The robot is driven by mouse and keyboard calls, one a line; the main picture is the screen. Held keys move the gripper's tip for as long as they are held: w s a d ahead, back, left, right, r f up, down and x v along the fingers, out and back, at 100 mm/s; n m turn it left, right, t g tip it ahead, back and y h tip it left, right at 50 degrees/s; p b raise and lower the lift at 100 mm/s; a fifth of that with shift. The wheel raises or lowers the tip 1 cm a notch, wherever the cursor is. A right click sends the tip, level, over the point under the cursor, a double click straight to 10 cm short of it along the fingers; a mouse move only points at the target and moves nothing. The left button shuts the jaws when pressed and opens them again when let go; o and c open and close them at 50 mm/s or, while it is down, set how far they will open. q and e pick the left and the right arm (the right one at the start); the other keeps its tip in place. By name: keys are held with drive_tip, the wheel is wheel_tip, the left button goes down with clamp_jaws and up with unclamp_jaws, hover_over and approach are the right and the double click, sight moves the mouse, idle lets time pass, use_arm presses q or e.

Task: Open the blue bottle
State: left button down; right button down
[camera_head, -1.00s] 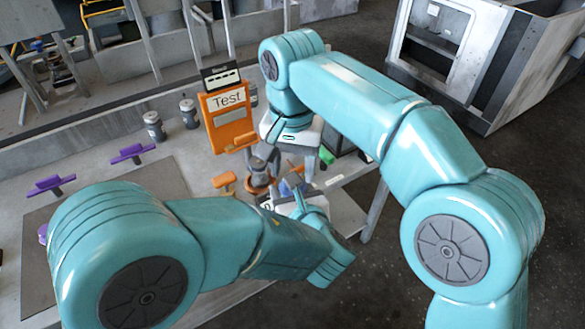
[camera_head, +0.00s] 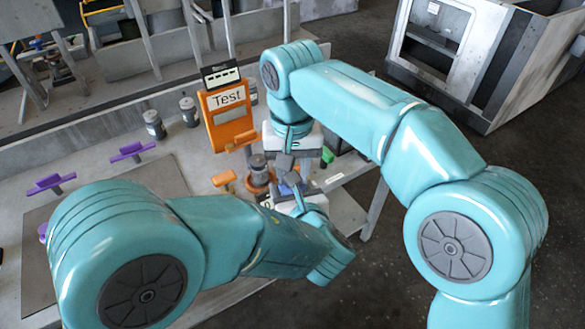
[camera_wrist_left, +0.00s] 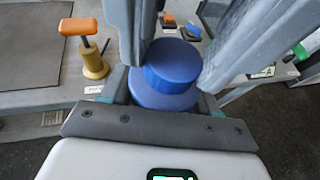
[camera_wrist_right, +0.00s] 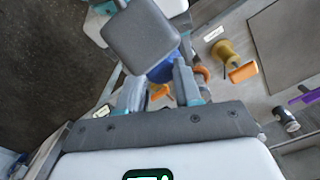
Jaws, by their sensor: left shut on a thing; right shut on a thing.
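The blue bottle (camera_wrist_left: 163,98) shows in the left wrist view, with a narrower round blue cap (camera_wrist_left: 171,64) above its wider body. My left gripper (camera_head: 298,200) is shut around the body, low over the bench edge. My right gripper (camera_head: 286,163) comes down from above in the head view and is shut on the cap. Grey finger parts flank the cap in the left wrist view. In the right wrist view, blue (camera_wrist_right: 165,66) shows between the right fingers, partly hidden by a grey pad. Whether the cap has come loose from the body cannot be told.
An orange Test stand (camera_head: 229,115) is behind the grippers. An orange-handled brass part (camera_wrist_left: 95,60) stands beside the bottle, and purple-handled parts (camera_head: 130,150) are farther left. Dark cylinders (camera_head: 154,124) stand at the back. Open floor lies to the right.

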drive_tip(key=n, duration=0.9)
drive_tip(key=shift+n, duration=0.3)
drive_tip(key=c, duration=0.8)
unclamp_jaws()
